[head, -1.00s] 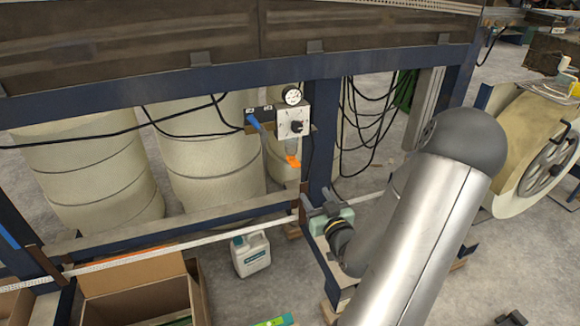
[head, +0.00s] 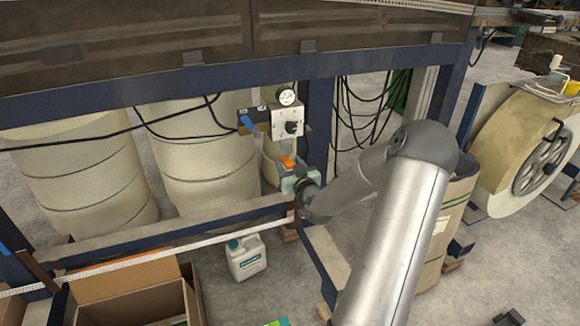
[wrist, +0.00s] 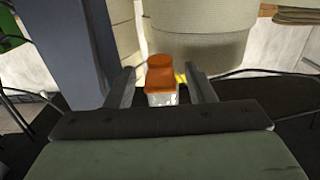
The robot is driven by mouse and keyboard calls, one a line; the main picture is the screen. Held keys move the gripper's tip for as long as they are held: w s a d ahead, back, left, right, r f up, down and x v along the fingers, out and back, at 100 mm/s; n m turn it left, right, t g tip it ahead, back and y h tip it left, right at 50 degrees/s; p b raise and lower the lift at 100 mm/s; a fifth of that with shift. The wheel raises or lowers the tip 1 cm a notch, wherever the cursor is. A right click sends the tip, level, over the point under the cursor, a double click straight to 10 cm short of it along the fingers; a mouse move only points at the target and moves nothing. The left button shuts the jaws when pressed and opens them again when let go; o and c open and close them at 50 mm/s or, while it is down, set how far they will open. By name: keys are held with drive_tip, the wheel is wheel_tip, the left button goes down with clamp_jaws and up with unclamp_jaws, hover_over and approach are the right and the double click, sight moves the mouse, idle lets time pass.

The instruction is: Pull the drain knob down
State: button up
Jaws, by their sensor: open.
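The orange drain knob (head: 287,162) hangs below the white regulator box (head: 288,124) with its round gauge (head: 287,97), on the blue frame. My gripper (head: 285,174) is just at the knob, under the box. In the wrist view the orange knob (wrist: 160,70) sits between the two open fingers of my gripper (wrist: 160,80), with a whitish part on its near side. A gap shows between the knob and each finger. In the head view the lower part of the knob is hidden by my gripper.
A blue lever (head: 250,124) sits left of the box. The blue upright post (head: 317,130) stands close to the right of my gripper. Black cables (head: 365,115) hang beyond it. Large beige rolls (head: 190,150) stand behind, and a white jug (head: 246,258) is on the floor below.

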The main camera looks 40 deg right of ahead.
clamp_jaws()
drive_tip(key=shift+f+b, duration=0.85)
drive_tip(key=shift+b, duration=0.1)
unclamp_jaws()
drive_tip(key=p+v, duration=0.2)
drive_tip(key=v, duration=1.5)
drive_tip(key=shift+s, duration=0.2)
drive_tip(key=shift+a, duration=0.1)
